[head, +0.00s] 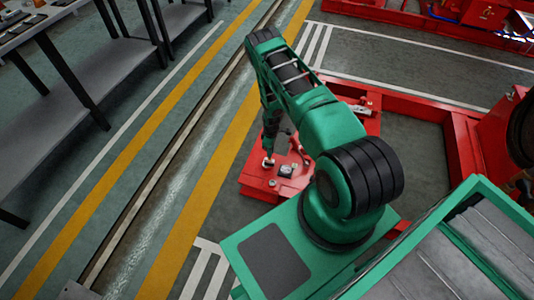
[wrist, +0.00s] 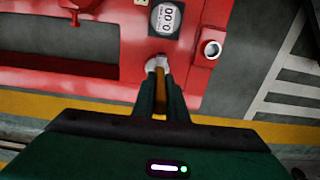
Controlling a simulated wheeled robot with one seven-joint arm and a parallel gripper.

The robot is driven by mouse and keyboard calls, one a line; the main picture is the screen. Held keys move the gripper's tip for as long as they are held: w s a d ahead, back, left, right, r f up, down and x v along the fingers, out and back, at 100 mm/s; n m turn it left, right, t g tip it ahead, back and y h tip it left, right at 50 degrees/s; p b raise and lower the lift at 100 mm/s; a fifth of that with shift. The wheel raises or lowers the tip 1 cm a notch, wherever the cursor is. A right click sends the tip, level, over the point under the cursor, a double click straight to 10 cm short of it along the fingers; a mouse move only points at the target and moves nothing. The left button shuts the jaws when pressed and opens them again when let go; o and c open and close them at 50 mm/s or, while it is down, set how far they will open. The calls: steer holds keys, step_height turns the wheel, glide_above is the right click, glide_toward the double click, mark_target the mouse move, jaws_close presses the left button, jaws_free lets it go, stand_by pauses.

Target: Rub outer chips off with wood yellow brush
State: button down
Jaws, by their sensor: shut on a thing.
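My gripper (wrist: 160,88) is shut on the yellow wooden brush (wrist: 160,104), seen in the wrist view between the two dark green fingers. A pale end shows at the fingertips, close to or over the red panel (wrist: 110,25); I cannot tell if it touches. In the head view my gripper (head: 269,148) points down at the red base plate (head: 255,184), with a small whitish spot below it. The brush is mostly hidden by the fingers. I cannot make out any chips on the red surface.
A round counter dial (wrist: 166,18) sits just beyond the fingertips, and a round metal fitting (wrist: 211,49) is to the right. A red frame (head: 420,120) stands beside my arm. Grey tables (head: 100,75) are at upper left. The striped floor between is clear.

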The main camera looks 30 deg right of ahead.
steer(key=shift+w+a+f, duration=0.1)
steer(key=shift+w+a, duration=1)
steer(key=shift+w, duration=0.1)
steer(key=shift+s+d, duration=0.45)
steer(key=shift+s, duration=0.2)
steer(key=shift+s+d, duration=0.6)
steer(key=shift+a, duration=0.1)
steer(key=shift+w+a, duration=0.95)
steer(key=shift+w, duration=0.3)
steer(key=shift+s+d, duration=0.1)
